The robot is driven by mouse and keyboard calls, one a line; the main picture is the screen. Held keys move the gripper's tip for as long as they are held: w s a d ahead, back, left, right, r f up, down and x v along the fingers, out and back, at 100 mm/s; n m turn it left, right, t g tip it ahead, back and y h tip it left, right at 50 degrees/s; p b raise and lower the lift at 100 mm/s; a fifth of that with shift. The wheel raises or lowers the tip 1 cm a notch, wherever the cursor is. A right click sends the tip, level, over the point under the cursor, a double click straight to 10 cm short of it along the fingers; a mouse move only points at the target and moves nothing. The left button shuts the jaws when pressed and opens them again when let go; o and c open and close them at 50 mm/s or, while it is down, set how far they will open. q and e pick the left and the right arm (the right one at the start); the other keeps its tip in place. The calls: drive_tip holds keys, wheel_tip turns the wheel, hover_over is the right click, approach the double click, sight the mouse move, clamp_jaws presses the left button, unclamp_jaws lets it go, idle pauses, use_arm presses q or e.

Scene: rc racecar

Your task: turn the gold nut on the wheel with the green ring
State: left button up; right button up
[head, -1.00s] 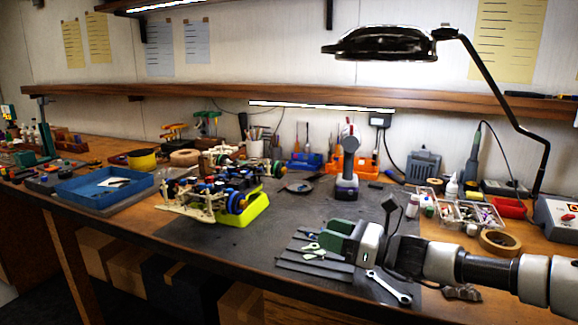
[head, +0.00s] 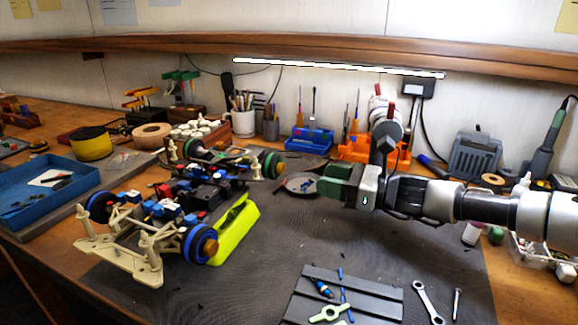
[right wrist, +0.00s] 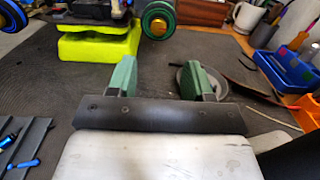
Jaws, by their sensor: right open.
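The RC car chassis (head: 205,190) rests on a yellow-green stand (head: 232,232). A wheel with a green ring (head: 272,165) is at its far right corner; it also shows at the top of the right wrist view (right wrist: 158,20). A small gold-brown spot, likely the nut (right wrist: 158,26), is at that wheel's centre. Another green-ringed wheel (head: 193,149) is on the far side. My right gripper (head: 324,183) is open and empty, to the right of the near green wheel and apart from it. Its two green fingers show in the right wrist view (right wrist: 160,75). My left gripper is not in view.
Blue-ringed wheels (head: 198,245) are at the near end of the car. A small round dish (head: 300,183) lies behind my right fingers. A grey tool tray (head: 350,295) and a wrench (head: 428,302) lie in front. The dark mat between is mostly clear.

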sight(284, 170)
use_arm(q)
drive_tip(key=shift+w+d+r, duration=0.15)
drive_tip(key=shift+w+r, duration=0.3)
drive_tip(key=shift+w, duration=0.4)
use_arm(e)
drive_tip(key=x, duration=0.9)
drive_tip(key=shift+a, duration=0.25)
drive_tip(key=shift+c, duration=0.2)
clamp_jaws()
